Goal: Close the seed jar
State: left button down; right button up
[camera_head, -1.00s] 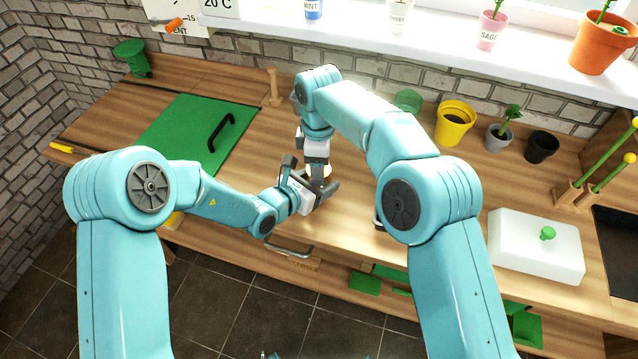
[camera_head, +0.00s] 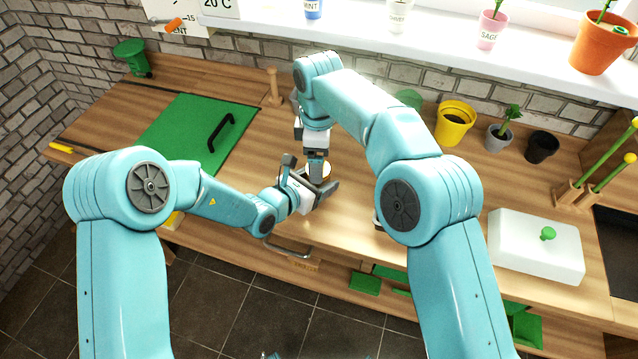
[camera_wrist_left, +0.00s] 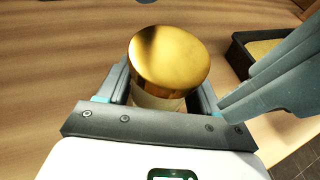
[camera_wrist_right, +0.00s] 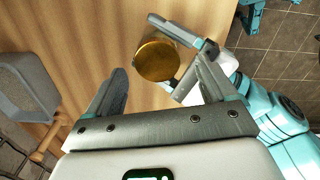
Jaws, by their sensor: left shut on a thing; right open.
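The seed jar has a shiny gold lid (camera_wrist_left: 168,58) on top of a pale body (camera_wrist_left: 158,101). In the left wrist view the jar stands between the left fingers. My left gripper (camera_head: 311,174) is shut around the jar's body, below the lid. My right gripper (camera_head: 317,160) is above the jar, pointing down. In the right wrist view its fingers are open, and the gold lid (camera_wrist_right: 158,60) lies beyond the tips, nearer the right finger. Whether the lid is tight on the jar I cannot tell.
A green board (camera_head: 185,135) with a black handle is on the left. Pots, including a yellow one (camera_head: 452,130), stand at the back. A white lidded box (camera_head: 535,255) is on the right.

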pick_arm(q)
jog(key=shift+s, duration=0.1)
pick_arm(e)
notch_tip(320, 180, up, 5)
jog(key=shift+w+f, duration=0.1)
jog(key=shift+w, duration=0.05)
pick_arm(q)
jog(key=shift+c, duration=0.5)
grip_release()
pick_arm(e)
jog(key=shift+d, duration=0.1)
notch_tip(320, 180, down, 2)
jog(key=b, duration=0.2)
jog(key=shift+f+b, duration=0.2)
jog(key=shift+b, duration=0.1)
pick_arm(q)
jog(key=v, duration=1.6)
jog(key=shift+r, duration=0.15)
jog(key=shift+s, duration=0.1)
